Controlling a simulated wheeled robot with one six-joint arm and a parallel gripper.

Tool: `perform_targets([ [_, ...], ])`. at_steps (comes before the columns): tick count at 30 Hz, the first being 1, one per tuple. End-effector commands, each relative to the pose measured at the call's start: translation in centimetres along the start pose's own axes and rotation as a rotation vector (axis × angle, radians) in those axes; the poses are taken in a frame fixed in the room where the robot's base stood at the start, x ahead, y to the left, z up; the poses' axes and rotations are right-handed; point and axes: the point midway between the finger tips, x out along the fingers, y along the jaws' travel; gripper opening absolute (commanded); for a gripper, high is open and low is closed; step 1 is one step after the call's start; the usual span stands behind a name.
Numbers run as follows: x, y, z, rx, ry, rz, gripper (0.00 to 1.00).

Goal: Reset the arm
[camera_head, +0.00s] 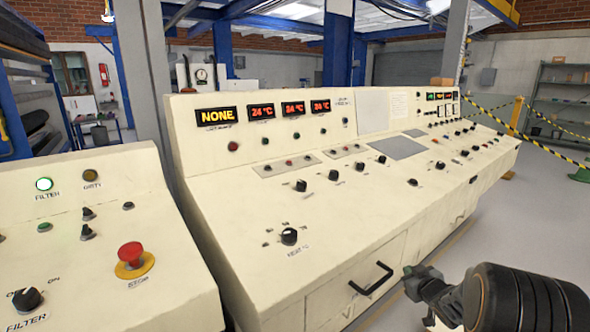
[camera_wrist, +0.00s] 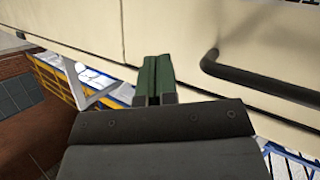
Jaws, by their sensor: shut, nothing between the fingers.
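My gripper (camera_head: 411,272) is low at the right of the head view, in front of the cream control console (camera_head: 350,225). Its tip is just right of a black drawer handle (camera_head: 371,279) on the console's front face. In the wrist view the gripper's two green fingers (camera_wrist: 155,78) are together with nothing between them. The drawer handle (camera_wrist: 262,80) shows to the right of the fingers there, apart from them. My dark arm link fills the lower right of the head view.
A second cream panel (camera_head: 90,215) with a red stop button (camera_head: 131,254) stands at the left. The console top carries several knobs and red displays (camera_head: 261,112). Open grey floor (camera_head: 540,240) lies at the right, with a yellow-black barrier (camera_head: 497,172) and shelving (camera_head: 560,95) behind.

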Motion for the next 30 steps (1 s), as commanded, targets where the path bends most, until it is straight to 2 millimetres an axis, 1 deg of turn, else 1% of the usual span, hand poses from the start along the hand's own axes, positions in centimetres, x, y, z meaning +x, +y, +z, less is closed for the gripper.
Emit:
perform_targets([
  [1, -2.0, 0.4, -5.0, -0.009, -0.043, 0.047, 0.0],
  [2, -3.0, 0.4, -6.8, -0.006, -0.08, 0.077, 0.0],
  [3, -4.7, 0.3, -9.2, 0.002, -0.136, 0.117, 0.0],
  [4, -6.0, 0.1, -10.9, 0.011, -0.18, 0.142, 0.0],
  [5, -7.5, -0.2, -12.4, 0.025, -0.227, 0.165, 0.0],
  [6, -9.5, -0.8, -14.3, 0.046, -0.288, 0.188, 0.0],
  [8, -12.7, -2.1, -16.6, 0.083, -0.38, 0.204, 0.0],
  [9, -14.8, -3.0, -17.9, 0.11, -0.439, 0.209, 0.0],
  [11, -18.0, -4.6, -19.5, 0.15, -0.526, 0.2, 0.0],
  [12, -20.1, -5.8, -20.4, 0.177, -0.581, 0.182, 0.0],
  [15, -24.7, -8.7, -22.0, 0.232, -0.702, 0.121, 0.0],
  [18, -28.3, -11.1, -22.9, 0.268, -0.794, 0.053, 0.0],
  [21, -30.8, -12.8, -23.4, 0.29, -0.857, -0.004, 0.0],
  [25, -32.6, -13.9, -23.5, 0.304, -0.905, -0.051, 0.0],
  [27, -33.1, -14.2, -23.5, 0.306, -0.917, -0.062, 0.0],
  [30, -33.2, -14.4, -23.4, 0.308, -0.922, -0.068, 0.0],
])
